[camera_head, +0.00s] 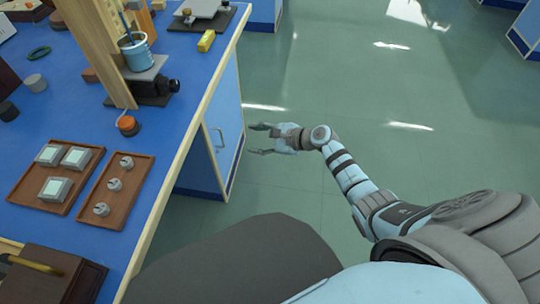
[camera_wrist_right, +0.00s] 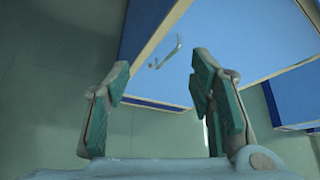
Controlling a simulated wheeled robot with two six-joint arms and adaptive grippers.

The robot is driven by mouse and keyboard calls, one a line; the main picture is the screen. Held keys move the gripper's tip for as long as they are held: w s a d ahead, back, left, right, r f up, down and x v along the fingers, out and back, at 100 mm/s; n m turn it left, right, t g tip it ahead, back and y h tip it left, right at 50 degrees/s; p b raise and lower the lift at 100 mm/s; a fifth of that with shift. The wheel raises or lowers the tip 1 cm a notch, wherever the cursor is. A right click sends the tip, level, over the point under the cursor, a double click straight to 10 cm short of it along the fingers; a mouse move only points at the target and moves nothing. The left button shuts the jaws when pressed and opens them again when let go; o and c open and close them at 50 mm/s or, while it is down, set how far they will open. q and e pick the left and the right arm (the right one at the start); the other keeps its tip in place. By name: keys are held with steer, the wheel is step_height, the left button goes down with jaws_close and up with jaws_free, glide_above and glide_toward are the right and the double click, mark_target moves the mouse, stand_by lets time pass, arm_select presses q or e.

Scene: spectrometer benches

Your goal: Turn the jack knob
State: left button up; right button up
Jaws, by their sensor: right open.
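The jack (camera_head: 148,70) stands on the blue bench, with a grey top plate and a dark base. Its black knob (camera_head: 173,85) points to the right, toward the bench's edge. A blue-banded beaker (camera_head: 136,54) with a stick in it stands on the jack. My right gripper (camera_head: 259,139) is open and empty, out over the floor to the right of the bench, well apart from the knob. In the right wrist view its two fingers (camera_wrist_right: 160,95) are spread, with a cabinet door beyond. My left gripper is not in view.
A wooden frame (camera_head: 100,52) stands beside the jack. An orange-topped knob (camera_head: 128,125) sits near the edge. Trays (camera_head: 118,215) with small parts lie nearer. The cabinet handle (camera_head: 220,139) shows below the bench. The floor at right is clear.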

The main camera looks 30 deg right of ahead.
steer(key=s+d+f+n+g+h+p, duration=0.1)
steer(key=s+d+f+n+h, duration=0.1)
steer(key=s+f, duration=0.2)
step_height(320, 180, down, 3)
steer(key=shift+s+r+p, duration=0.1)
steer(key=shift+s+p, duration=0.25)
steer(key=shift+p, duration=0.05)
